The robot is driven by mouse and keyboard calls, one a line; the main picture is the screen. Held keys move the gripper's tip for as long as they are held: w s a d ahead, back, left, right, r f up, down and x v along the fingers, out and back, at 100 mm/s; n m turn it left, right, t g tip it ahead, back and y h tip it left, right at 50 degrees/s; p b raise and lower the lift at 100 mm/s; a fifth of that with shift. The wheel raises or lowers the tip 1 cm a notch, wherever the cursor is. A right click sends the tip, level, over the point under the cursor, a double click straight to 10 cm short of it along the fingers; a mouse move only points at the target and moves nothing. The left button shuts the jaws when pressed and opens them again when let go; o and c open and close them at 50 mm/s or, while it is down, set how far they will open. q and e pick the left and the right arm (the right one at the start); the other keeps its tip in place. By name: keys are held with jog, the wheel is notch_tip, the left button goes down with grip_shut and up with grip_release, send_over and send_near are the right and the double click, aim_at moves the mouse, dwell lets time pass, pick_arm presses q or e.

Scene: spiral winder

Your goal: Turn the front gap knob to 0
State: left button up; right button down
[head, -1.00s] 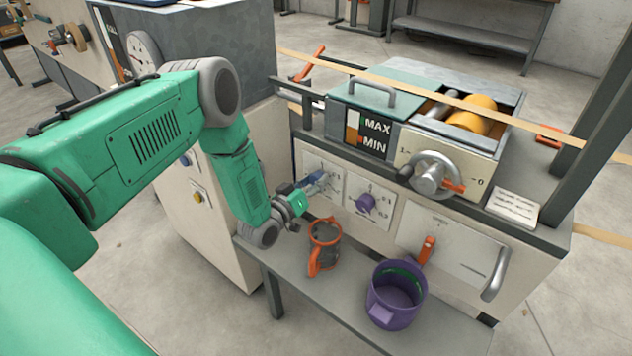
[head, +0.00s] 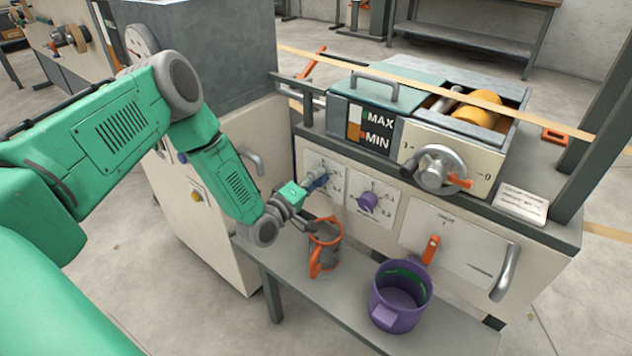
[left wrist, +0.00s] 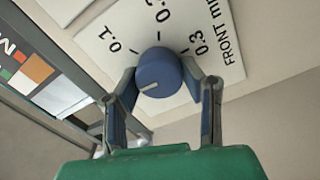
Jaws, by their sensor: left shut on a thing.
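The front gap knob (left wrist: 160,72) is a blue round knob on a white plate (left wrist: 95,38) marked "FRONT mm" with 0.1, 0.2 and 0.3 in the left wrist view. A light mark on its face points to the lower left there, away from those numbers. My left gripper (left wrist: 166,84) is shut on this knob, one finger on each side. In the head view, my left gripper (head: 318,178) is at the left plate of the machine's front and mostly hides the knob. My right gripper is not in view.
A purple knob (head: 368,202) sits on its plate just right. Below, an orange-and-grey mug-like container (head: 324,246) and a purple bucket (head: 398,300) stand on a low shelf (head: 345,312). A handwheel (head: 437,169) and an orange lever (head: 430,250) project to the right.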

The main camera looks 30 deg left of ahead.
pick_arm(q)
jog(key=shift+s+f+n, duration=0.25)
jog(key=shift+f+n, duration=0.15)
jog(key=o, duration=1.1)
jog(key=shift+o, duration=0.2)
jog(key=shift+w+r, duration=0.1)
jog(key=shift+w, duration=0.05)
jog(key=s+a, duration=0.1)
jog(key=s, duration=1.1)
